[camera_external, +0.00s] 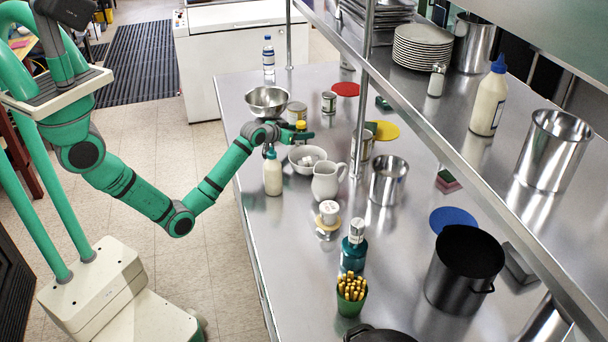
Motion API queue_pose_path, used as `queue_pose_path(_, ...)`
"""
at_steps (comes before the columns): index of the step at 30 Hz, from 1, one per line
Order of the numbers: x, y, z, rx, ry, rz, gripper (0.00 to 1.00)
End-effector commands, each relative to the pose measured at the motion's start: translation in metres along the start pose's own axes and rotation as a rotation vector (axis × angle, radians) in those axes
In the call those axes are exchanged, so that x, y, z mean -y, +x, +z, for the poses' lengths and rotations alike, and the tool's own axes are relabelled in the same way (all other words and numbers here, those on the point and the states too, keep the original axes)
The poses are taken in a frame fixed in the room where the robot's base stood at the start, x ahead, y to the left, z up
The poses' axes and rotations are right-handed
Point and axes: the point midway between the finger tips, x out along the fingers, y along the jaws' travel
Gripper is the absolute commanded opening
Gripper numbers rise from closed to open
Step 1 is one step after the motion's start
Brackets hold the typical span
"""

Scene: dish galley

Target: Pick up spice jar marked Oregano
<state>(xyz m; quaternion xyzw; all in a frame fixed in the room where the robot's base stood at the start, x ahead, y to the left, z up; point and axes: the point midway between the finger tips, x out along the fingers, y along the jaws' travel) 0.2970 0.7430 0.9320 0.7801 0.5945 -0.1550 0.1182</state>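No label reading Oregano is legible in the external view, so I cannot tell which container is the oregano spice jar. My gripper (301,136) reaches over the steel counter from the left, above the white bowl. A small container with a yellow top (300,126) shows right behind my gripper. Whether the two touch is unclear. The fingers are small and seen from the side, so their opening is unclear. A small labelled jar or can (328,101) stands farther back. A white-lidded container (329,211) stands nearer the camera.
A white bowl (306,164), a cream bottle (272,174) and a white pitcher (327,183) crowd the space below my gripper. A metal bowl (267,101) sits behind it. A raised shelf (470,150) with a post (362,95) runs along the right.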

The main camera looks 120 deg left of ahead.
Motion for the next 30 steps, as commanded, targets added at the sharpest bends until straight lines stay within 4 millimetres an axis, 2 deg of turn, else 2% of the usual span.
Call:
queue_pose_path(1,0.0,0.0,0.0,0.0,0.0,0.0,0.4)
queue_pose_path(5,0.0,0.0,0.0,0.0,0.0,0.0,0.09)
queue_pose_path(6,0.0,0.0,0.0,0.0,0.0,0.0,0.07)
queue_pose_path(17,0.0,-0.002,-0.004,-0.001,0.0,0.0,0.07)
queue_pose_path(23,-0.001,-0.009,-0.024,-0.004,-0.001,0.001,0.07)
queue_pose_path(26,0.0,-0.021,-0.035,-0.004,0.0,0.001,0.07)
queue_pose_path(30,0.002,-0.055,-0.053,-0.006,-0.001,0.001,0.07)
